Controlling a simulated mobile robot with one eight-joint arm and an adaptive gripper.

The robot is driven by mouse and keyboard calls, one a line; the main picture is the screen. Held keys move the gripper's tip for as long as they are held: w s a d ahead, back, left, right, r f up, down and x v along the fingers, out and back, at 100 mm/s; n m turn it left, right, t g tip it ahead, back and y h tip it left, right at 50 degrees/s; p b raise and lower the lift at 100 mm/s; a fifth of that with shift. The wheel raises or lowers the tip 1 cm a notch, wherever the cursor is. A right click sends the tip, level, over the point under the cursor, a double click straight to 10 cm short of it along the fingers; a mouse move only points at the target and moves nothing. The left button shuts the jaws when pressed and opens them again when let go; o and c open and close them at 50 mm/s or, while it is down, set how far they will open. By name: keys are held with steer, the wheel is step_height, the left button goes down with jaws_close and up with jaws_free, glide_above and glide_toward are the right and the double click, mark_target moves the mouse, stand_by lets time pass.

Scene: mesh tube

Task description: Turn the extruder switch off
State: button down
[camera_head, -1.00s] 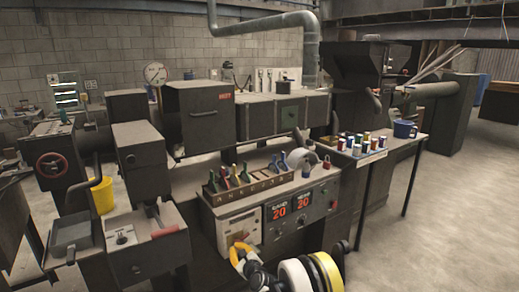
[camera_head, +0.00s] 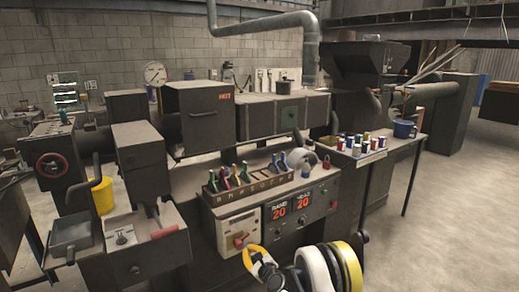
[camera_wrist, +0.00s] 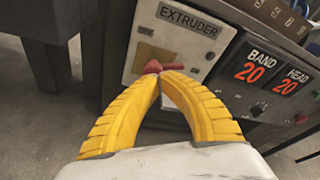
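The extruder switch is a red handle (camera_wrist: 152,67) on a cream panel (camera_wrist: 146,50) labelled EXTRUDER. The handle lies roughly crosswise in the wrist view, with a yellow plate behind it. My gripper's yellow fingers (camera_wrist: 161,74) meet at their tips, just in front of the handle. They hide its middle, and red shows on both sides of the tips. I cannot tell whether the tips touch it. In the head view the red handle (camera_head: 239,241) shows at the lower middle, with my gripper (camera_head: 247,254) just below and right of it.
The BAND and HEAD displays (camera_head: 290,208) both read 20, right of the panel. A rack of coloured-handled tools (camera_head: 246,181) stands on top of the console. A side table (camera_head: 384,160) holds several small containers and a blue mug (camera_head: 403,129). Floor (camera_head: 430,230) at the right is clear.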

steer(key=shift+w+a, duration=0.65)
steer(key=shift+w, duration=0.25)
steer(key=shift+w+a, duration=0.6)
steer(key=shift+w, duration=0.35)
steer(key=shift+w+a, duration=0.65)
steer(key=shift+w, duration=0.25)
steer(key=shift+a, duration=0.1)
steer(key=shift+s+a, duration=0.15)
steer(key=shift+s+a+f, duration=0.25)
steer(key=shift+a, duration=0.15)
steer(key=shift+s+a+f, duration=0.25)
steer(key=shift+a+f, duration=0.1)
steer(key=shift+f, duration=0.05)
steer(key=shift+f, duration=0.1)
steer(key=shift+s+a, duration=0.15)
steer(key=shift+a, duration=0.05)
steer(key=shift+s+a+r, duration=0.1)
steer(key=shift+s+r, duration=0.05)
steer(key=shift+r, duration=0.1)
steer(key=shift+s+d, duration=0.55)
steer(key=shift+s, duration=0.25)
steer(key=shift+s+d, duration=0.55)
steer(key=shift+s, duration=0.3)
steer(key=shift+s+d, duration=0.55)
steer(key=shift+s, duration=0.25)
